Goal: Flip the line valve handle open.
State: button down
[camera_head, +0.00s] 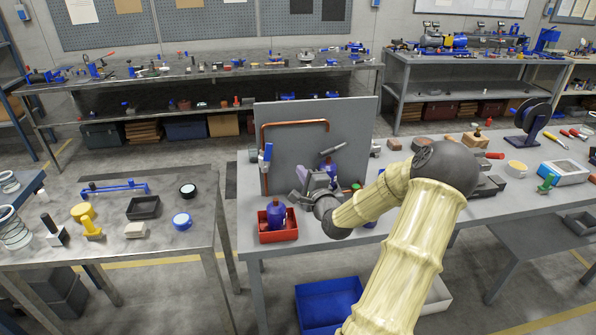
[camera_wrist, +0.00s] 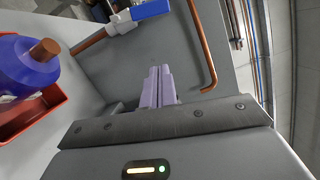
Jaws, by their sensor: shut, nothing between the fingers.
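The line valve's blue handle (camera_head: 267,156) is on the copper pipe at the left of an upright grey panel (camera_head: 345,120). In the head view it looks upright, roughly along the pipe's vertical run. In the wrist view the blue handle (camera_wrist: 152,9) is at the top edge, partly cut off, beside a pale valve body (camera_wrist: 121,20). My gripper (camera_head: 303,174) is in front of the panel, right of the valve and apart from it. In the wrist view its two lilac fingers (camera_wrist: 158,78) are together and empty, pointing towards the panel.
The copper pipe (camera_head: 295,124) bends across the panel. A red tray (camera_head: 277,237) with a purple-blue bottle (camera_head: 276,213) stands left of my gripper, below the valve. A dark-handled tool or fitting (camera_head: 333,148) shows behind my gripper. A cluttered side table (camera_head: 115,250) is at left.

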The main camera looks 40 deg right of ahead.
aim_at(267, 158)
jog(key=w+a+r+p, duration=0.1)
jog(key=w+p, duration=0.1)
jog(key=w, duration=0.7)
jog(key=shift+w+p, duration=0.35)
jog(key=shift+w, duration=0.05)
jog(key=shift+d+r, duration=0.15)
